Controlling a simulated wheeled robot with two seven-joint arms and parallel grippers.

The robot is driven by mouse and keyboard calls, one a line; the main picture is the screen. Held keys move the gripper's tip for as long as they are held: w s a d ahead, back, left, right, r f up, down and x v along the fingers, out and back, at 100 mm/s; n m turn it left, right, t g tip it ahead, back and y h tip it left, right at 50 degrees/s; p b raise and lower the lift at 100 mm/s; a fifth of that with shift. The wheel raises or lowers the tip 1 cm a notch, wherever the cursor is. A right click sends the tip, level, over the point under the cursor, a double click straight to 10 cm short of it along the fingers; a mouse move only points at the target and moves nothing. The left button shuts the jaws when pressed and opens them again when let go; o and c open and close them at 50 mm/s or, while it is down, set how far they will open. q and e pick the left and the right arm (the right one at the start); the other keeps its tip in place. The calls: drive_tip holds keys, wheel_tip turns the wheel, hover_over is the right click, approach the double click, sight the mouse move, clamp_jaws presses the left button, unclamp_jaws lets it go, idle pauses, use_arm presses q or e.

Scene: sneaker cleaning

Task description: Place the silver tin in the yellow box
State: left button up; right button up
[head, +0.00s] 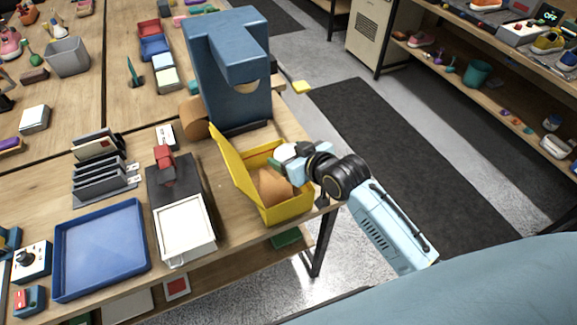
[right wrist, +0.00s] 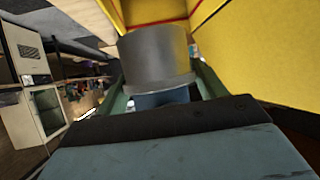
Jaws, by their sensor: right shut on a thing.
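The yellow box (head: 290,210) stands at the right edge of the workbench in the head view, its lid tipped open to the left. My right gripper (head: 284,162) reaches in from the right over the back right part of the box. In the right wrist view it is shut on the silver tin (right wrist: 155,58), a plain grey cylinder held between the greenish fingers. The box's yellow inner walls (right wrist: 245,45) show beyond and beside the tin. How far the tin sits below the rim is hard to tell. My left gripper is out of view.
A large blue machine (head: 225,75) stands just behind the box. A black-and-white device (head: 185,228) with a red top and a blue tray (head: 100,250) lie to the left. Beyond the bench's right edge is open floor with a dark mat (head: 400,150).

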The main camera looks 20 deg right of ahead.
drive_tip(key=shift+f, duration=1.9)
drive_tip(key=shift+f+b, duration=0.35)
drive_tip(key=shift+f, duration=0.25)
drive_tip(key=o, duration=1)
drive_tip(key=shift+r, duration=0.25)
drive_tip(key=p+v, duration=0.1)
drive_tip(key=v, duration=1.1)
drive_tip(key=shift+r, duration=0.3)
